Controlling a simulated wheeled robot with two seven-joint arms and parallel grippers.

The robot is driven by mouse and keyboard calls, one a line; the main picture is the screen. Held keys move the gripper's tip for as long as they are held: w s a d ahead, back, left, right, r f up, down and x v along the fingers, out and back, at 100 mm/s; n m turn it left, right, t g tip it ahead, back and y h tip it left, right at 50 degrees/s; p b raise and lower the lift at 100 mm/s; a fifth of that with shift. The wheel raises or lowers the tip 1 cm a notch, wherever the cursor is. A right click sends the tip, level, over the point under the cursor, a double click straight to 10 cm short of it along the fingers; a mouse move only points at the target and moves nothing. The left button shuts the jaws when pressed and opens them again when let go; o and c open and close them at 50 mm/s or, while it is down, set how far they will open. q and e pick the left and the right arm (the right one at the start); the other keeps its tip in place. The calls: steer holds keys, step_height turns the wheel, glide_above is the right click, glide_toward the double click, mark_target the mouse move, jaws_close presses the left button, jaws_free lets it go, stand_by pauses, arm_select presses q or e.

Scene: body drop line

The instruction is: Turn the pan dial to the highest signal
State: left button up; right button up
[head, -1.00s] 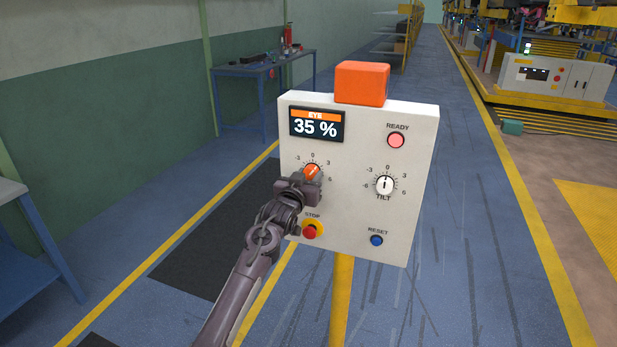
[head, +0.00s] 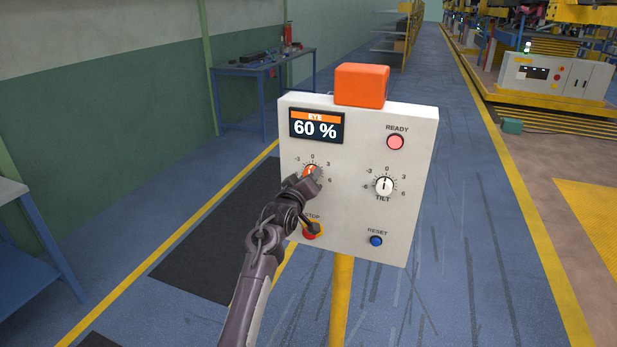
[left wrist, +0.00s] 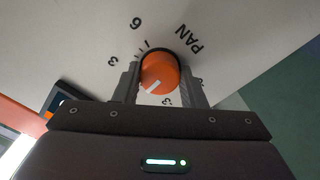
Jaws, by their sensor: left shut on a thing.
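The orange pan dial (head: 311,170) is on the left of a white control panel (head: 345,215). In the left wrist view the pan dial (left wrist: 160,74) sits between the two fingers, with its white pointer line visible. My left gripper (head: 308,182) is shut on the dial; it also shows in the left wrist view (left wrist: 160,85). The display (head: 316,127) reads EYE 60 %. My right gripper is not in view.
A white tilt dial (head: 385,185) points near 0. The panel also has a pink-red READY lamp (head: 395,142), a blue RESET button (head: 376,241) and a red STOP button (head: 309,234), partly hidden by my arm. An orange box (head: 361,85) tops the panel.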

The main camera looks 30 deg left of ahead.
arm_select(q)
steer(key=shift+n+p, duration=0.35)
steer(key=shift+n, duration=3.25)
steer(key=o, duration=1)
steer(key=b+v, duration=0.2)
steer(key=v, duration=0.5)
steer(key=shift+s+b, duration=0.35)
steer(key=shift+s, duration=0.05)
